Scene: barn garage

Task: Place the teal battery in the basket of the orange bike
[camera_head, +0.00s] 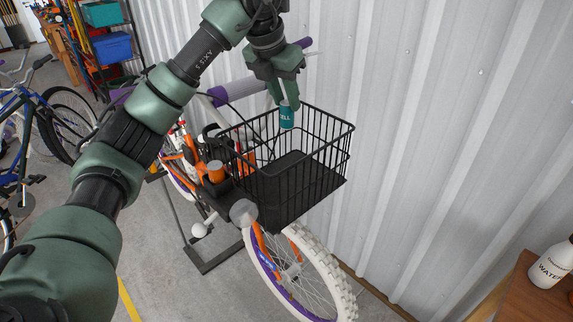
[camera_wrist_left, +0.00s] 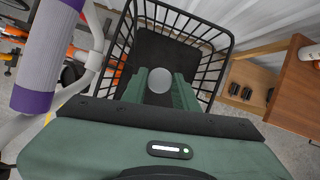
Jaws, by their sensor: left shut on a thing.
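The teal battery (camera_head: 287,115) is held upright by my left gripper (camera_head: 285,100), at the rear upper part of the black wire basket (camera_head: 340,150). In the left wrist view the battery shows end-on as a grey disc (camera_wrist_left: 160,80) between the two green fingers, with the basket floor (camera_wrist_left: 185,50) below and beyond it. The gripper is shut on the battery. The basket sits over the front wheel of the orange bike (camera_head: 263,245), and its floor looks empty. My right gripper is not in view.
The bike's handlebar with purple and white grips (camera_head: 218,95) is close beside my left gripper. A corrugated white wall (camera_head: 430,130) stands behind the basket. A wooden table (camera_head: 535,300) with a white bottle (camera_head: 550,265) is at the lower right. A blue bike (camera_head: 30,115) stands at the left.

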